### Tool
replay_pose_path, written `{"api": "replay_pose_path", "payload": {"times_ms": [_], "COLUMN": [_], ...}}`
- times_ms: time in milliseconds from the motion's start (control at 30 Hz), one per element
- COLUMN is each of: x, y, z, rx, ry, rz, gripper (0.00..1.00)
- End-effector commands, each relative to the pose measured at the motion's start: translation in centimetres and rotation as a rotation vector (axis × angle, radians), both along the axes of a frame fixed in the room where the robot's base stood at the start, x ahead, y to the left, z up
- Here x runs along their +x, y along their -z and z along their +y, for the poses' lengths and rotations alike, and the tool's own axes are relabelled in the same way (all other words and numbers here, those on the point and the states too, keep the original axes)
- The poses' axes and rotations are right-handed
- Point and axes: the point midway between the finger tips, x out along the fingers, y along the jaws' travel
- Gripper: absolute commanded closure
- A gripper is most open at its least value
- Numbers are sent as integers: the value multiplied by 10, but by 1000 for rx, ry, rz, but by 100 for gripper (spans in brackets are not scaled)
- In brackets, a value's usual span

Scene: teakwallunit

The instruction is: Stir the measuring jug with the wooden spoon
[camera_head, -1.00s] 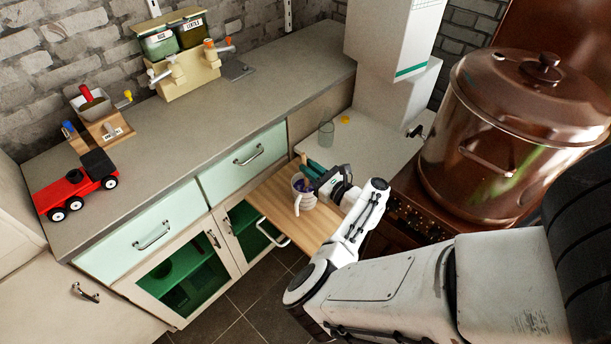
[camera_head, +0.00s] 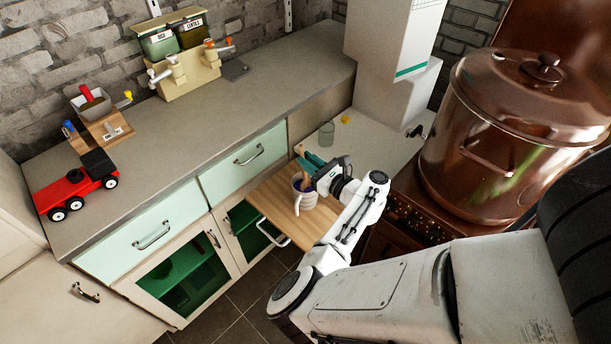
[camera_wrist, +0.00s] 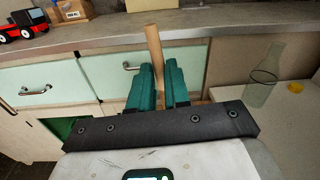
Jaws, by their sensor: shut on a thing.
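The measuring jug (camera_head: 304,199) is a pale cup with a handle and a dark blue-purple inside. It stands upright on a wooden board. My gripper (camera_head: 309,163), with teal fingers, is just above and behind the jug's rim in the head view. It is shut on the wooden spoon (camera_head: 301,151), whose handle sticks up above the fingers. In the wrist view the spoon handle (camera_wrist: 153,42) rises nearly upright between the teal fingers (camera_wrist: 158,80). The spoon's lower end is hard to make out in the head view, near the jug's mouth. The wrist view does not show the jug.
The wooden board (camera_head: 273,205) juts out before the green-fronted cabinet. A clear glass bottle (camera_head: 326,134) and a small yellow thing (camera_head: 345,120) stand on the pale counter behind. A large copper pot (camera_head: 470,150) is at the right. The long grey worktop (camera_head: 215,120) runs along the wall.

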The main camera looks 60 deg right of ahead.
Motion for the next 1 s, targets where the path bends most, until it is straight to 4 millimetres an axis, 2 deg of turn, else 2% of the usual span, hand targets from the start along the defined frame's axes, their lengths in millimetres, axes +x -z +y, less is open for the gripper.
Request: {"api": "replay_pose_path", "payload": {"times_ms": [700, 1000], "x": [2, 1], "y": [-52, -59], "z": [6, 6], "rx": [-1, 0], "ry": [-1, -1], "rz": [-1, 1], "gripper": [100, 100]}}
